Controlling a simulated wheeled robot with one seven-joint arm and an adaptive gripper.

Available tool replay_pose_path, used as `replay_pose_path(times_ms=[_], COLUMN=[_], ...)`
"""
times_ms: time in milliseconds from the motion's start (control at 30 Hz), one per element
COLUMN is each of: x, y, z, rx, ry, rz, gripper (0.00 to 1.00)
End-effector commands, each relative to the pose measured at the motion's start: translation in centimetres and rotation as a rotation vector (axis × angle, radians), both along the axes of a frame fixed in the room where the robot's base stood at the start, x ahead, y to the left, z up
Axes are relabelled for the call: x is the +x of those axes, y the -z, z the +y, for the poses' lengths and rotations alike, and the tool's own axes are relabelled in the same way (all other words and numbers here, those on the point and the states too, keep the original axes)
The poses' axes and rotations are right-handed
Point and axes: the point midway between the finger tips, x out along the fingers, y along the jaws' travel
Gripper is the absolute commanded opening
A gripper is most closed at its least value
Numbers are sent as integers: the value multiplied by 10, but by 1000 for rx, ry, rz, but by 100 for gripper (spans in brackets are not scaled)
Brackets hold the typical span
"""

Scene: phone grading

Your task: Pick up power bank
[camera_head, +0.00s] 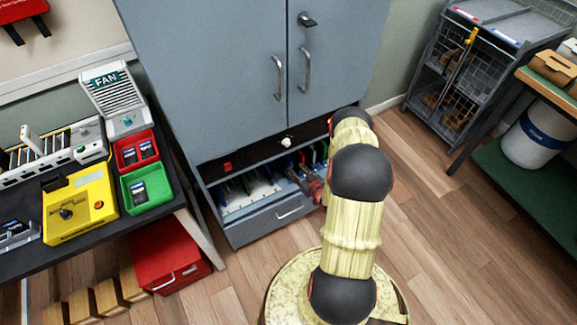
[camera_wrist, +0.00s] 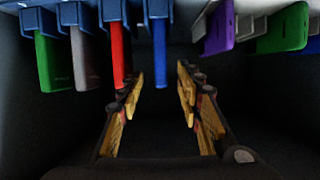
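Several slim, coloured slabs hang in a row from blue and white holders in the wrist view; I cannot tell which is the power bank. A blue slab (camera_wrist: 160,54) hangs ahead, roughly in line with the gap between my fingers. A red slab (camera_wrist: 120,50) hangs just left of it, close to the left fingertip. A green slab (camera_wrist: 54,62) and a grey slab (camera_wrist: 85,57) hang further left, a purple slab (camera_wrist: 217,30) and another green slab (camera_wrist: 284,30) to the right. My gripper (camera_wrist: 160,92) is open and empty.
The grey cabinet (camera_head: 215,80) has its low compartment open, with a drawer front (camera_head: 270,220) below. A worktable (camera_head: 170,195) with a yellow device (camera_head: 82,203), red tray (camera_head: 136,150) and green tray (camera_head: 147,186) stands left.

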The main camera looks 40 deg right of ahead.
Motion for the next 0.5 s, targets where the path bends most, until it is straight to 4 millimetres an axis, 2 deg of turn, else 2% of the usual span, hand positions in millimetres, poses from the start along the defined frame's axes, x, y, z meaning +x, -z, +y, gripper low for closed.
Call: replay_pose_path(times_ms=[367,500], x=[31,49], y=[12,19], z=[-6,-10], rx=[-2,-3], ry=[-3,-3], rz=[-3,-3], gripper=[36,36])
